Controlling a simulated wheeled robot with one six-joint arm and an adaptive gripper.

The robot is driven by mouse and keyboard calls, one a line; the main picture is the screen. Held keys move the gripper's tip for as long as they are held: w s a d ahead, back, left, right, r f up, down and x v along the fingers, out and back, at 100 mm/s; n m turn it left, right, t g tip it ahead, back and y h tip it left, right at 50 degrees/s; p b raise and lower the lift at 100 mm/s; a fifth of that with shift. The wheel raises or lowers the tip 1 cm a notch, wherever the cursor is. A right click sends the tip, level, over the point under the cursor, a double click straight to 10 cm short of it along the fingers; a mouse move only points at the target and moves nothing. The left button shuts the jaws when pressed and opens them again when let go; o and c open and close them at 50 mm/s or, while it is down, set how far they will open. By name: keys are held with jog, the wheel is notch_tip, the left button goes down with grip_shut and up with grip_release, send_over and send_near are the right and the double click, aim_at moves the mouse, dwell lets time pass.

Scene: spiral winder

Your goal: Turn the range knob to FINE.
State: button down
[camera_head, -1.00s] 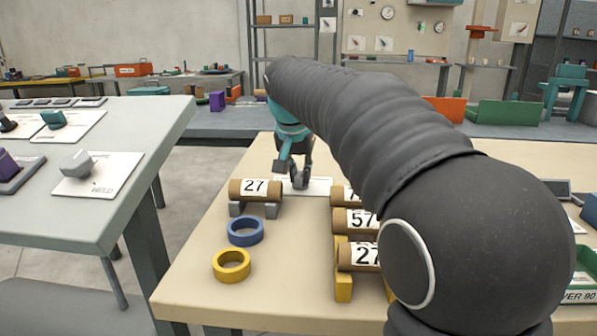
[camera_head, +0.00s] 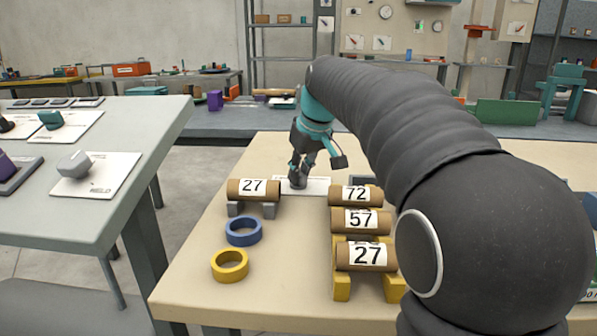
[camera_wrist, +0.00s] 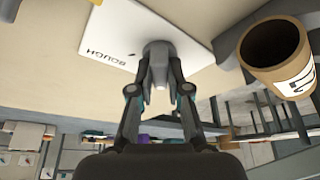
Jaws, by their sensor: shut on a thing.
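The range knob is a dark grey knob (camera_wrist: 160,48) on a white label plate (camera_wrist: 117,38). In the head view the plate (camera_head: 318,186) lies flat on the beige table behind the tubes. ROUGH is readable on the plate, upside down in the wrist view; I cannot see the word FINE. My gripper (camera_wrist: 160,82) is shut on the knob, one finger on each side. In the head view my gripper (camera_head: 297,178) points down at the knob, which is mostly hidden by the fingers. The knob's pointer direction is hard to tell.
A brown tube marked 27 (camera_head: 240,188) rests on grey supports close to the gripper. Blue (camera_head: 232,238) and yellow rings (camera_head: 218,272) lie in front.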

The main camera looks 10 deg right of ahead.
jog(key=shift+n, duration=0.6)
jog(key=c, duration=1.1)
grip_release()
jog(key=v, duration=1.2)
jog(key=shift+w+d, duration=0.2)
